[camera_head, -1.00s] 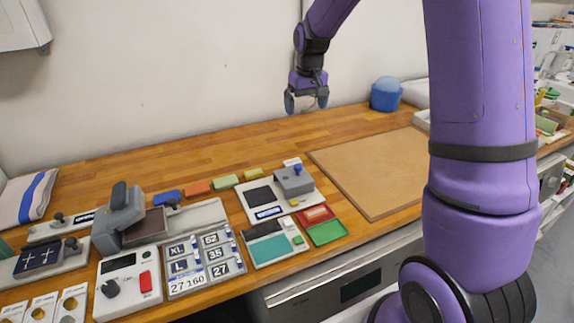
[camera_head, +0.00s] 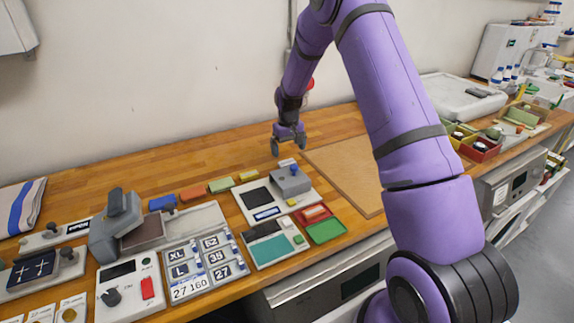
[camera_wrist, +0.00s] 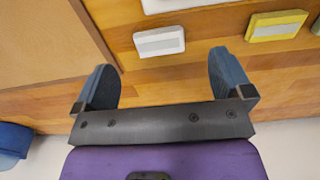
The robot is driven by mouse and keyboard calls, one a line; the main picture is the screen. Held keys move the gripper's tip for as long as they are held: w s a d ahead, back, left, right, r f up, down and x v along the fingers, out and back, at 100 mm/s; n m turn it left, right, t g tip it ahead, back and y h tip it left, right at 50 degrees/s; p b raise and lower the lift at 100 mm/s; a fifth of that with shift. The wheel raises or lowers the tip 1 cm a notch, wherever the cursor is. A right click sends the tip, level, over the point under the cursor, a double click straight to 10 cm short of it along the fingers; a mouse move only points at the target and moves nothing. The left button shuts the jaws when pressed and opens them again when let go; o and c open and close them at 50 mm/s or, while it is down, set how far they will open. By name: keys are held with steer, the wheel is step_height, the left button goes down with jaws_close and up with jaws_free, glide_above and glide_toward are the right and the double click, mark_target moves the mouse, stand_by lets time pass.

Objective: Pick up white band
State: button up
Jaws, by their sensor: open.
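The white band (camera_wrist: 159,41) is a small pale block lying on the wooden worktop. In the wrist view it sits just ahead of and between the two fingertips of my gripper (camera_wrist: 161,72), not touching them. In the head view the white band (camera_head: 287,162) lies at the right end of a row of coloured bands, behind the grey stamping device. My gripper (camera_head: 289,146) points down there, above and slightly behind the band. It is open and empty.
The yellow band (camera_head: 249,176) lies beside the white one, with green (camera_head: 221,185), orange (camera_head: 191,194) and blue (camera_head: 163,202) further left. A grey device (camera_head: 291,180) stands close in front. A brown board (camera_head: 345,172) lies to the right. The worktop behind is clear.

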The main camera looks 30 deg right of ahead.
mark_target(289, 164)
steer(key=shift+d+f, duration=0.15)
steer(key=shift+f, duration=3.05)
steer(key=c, duration=1)
